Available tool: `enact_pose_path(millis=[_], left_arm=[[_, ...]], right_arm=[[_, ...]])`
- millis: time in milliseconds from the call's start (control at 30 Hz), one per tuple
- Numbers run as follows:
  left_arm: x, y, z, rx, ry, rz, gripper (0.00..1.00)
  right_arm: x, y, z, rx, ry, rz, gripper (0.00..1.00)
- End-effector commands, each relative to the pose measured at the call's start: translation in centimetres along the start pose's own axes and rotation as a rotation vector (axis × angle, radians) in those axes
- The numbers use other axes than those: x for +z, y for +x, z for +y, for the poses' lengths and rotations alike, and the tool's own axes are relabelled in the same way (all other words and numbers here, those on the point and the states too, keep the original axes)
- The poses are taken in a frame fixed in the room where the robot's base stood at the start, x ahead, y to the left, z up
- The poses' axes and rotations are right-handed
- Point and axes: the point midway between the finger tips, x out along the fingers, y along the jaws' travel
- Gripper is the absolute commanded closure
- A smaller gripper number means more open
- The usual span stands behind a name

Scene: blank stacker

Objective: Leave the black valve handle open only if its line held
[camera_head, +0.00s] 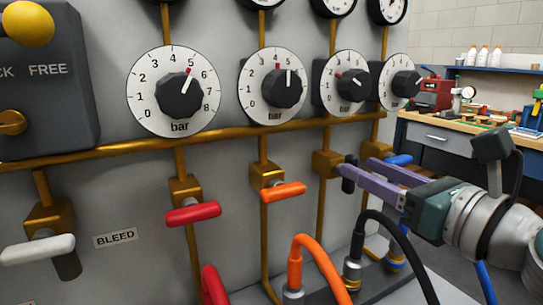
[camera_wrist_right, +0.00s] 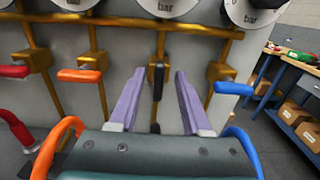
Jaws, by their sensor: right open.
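The black valve handle (camera_head: 348,180) hangs vertical, in line with its pipe, below the third dial. In the right wrist view the black handle (camera_wrist_right: 158,82) stands between my two purple fingers, with a gap on each side. My right gripper (camera_head: 359,170) is open around it, and its fingers partly hide the valve in the head view. The black line's dial (camera_head: 330,92) has a black knob and a red mark; its exact reading is too small to tell. The small gauge (camera_head: 333,4) above it is cut off at the top. My left gripper is out of view.
The red (camera_head: 193,213), orange (camera_head: 283,190) and blue (camera_head: 400,160) handles lie crosswise. A white handle (camera_head: 38,250) sits beside the BLEED label (camera_head: 115,238). Orange (camera_head: 322,262) and black (camera_head: 402,245) hoses arch below. A workbench (camera_head: 440,138) stands at the right.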

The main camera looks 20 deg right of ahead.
Motion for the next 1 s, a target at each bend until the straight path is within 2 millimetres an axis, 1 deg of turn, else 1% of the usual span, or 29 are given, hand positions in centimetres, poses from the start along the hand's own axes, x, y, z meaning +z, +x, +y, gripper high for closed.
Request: enact_pose_path(millis=[33, 167, 467, 800, 900, 1000], left_arm=[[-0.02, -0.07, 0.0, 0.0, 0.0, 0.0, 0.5], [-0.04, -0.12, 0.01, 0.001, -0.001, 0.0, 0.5], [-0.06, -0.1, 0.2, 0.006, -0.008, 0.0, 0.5], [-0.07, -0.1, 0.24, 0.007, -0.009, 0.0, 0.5], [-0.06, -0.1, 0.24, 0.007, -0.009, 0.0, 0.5], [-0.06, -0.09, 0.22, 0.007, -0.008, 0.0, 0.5]], right_arm=[[0.05, 0.54, -0.01, 0.0, 0.001, -0.001, 0.52], [0.01, 1.27, 0.0, 0.0, 0.0, 0.0, 0.52], [-0.04, 1.43, 0.03, 0.001, 0.0, 0.001, 0.52], [-0.03, 1.4, 0.02, 0.001, 0.001, 0.0, 0.9], [-0.03, 1.4, 0.02, 0.0, 0.001, 0.0, 1.0], [-0.03, 1.4, 0.02, 0.0, 0.001, 0.0, 1.0]])
